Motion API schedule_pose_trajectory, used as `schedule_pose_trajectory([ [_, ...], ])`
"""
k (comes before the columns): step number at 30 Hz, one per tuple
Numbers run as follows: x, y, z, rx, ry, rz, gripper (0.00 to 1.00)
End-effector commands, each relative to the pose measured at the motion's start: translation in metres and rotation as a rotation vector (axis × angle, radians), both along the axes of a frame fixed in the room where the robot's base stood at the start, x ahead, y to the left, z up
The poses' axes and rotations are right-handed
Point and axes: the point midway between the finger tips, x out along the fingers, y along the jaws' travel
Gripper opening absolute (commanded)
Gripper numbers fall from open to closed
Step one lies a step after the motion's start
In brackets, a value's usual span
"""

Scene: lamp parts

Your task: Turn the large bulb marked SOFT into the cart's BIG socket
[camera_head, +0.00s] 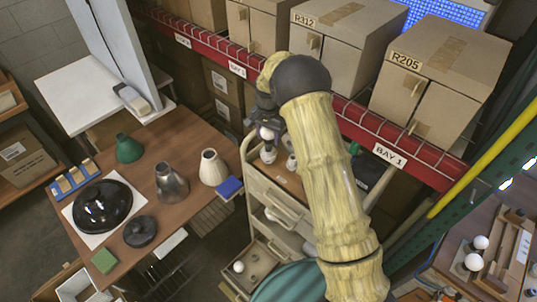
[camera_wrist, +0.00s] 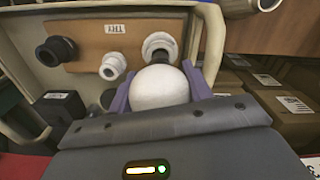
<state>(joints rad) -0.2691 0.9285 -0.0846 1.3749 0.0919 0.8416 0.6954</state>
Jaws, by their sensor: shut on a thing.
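My gripper (camera_head: 266,122) is over the top of the cart (camera_head: 262,186). In the wrist view its purple fingers (camera_wrist: 160,84) are shut on a large white bulb (camera_wrist: 160,90), one at each side. The bulb also shows in the head view (camera_head: 267,133). No marking on it is readable. Just beyond the bulb is a wide white socket (camera_wrist: 158,43) on the cart's brown board (camera_wrist: 97,40). A dark part lies between bulb and socket; I cannot tell whether they touch. A smaller white socket (camera_wrist: 112,66) and a black one (camera_wrist: 55,50) are beside it.
A brown table (camera_head: 190,205) at left holds lampshades and a black dome (camera_head: 102,207). A loose white bulb (camera_head: 239,267) lies in the cart's open lower drawer. Boxes stand on the red-edged shelf (camera_head: 300,80) behind. More bulbs (camera_head: 480,242) are on the right bench.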

Motion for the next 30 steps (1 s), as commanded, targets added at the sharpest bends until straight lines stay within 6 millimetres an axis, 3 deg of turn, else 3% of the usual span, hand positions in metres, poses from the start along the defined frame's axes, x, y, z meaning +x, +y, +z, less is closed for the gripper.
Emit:
schedule_pose_trajectory([
  [13, 0.000, 0.000, -0.023, 0.000, 0.001, 0.000, 0.33],
  [30, 0.000, 0.000, -0.025, 0.000, 0.000, 0.000, 0.33],
])
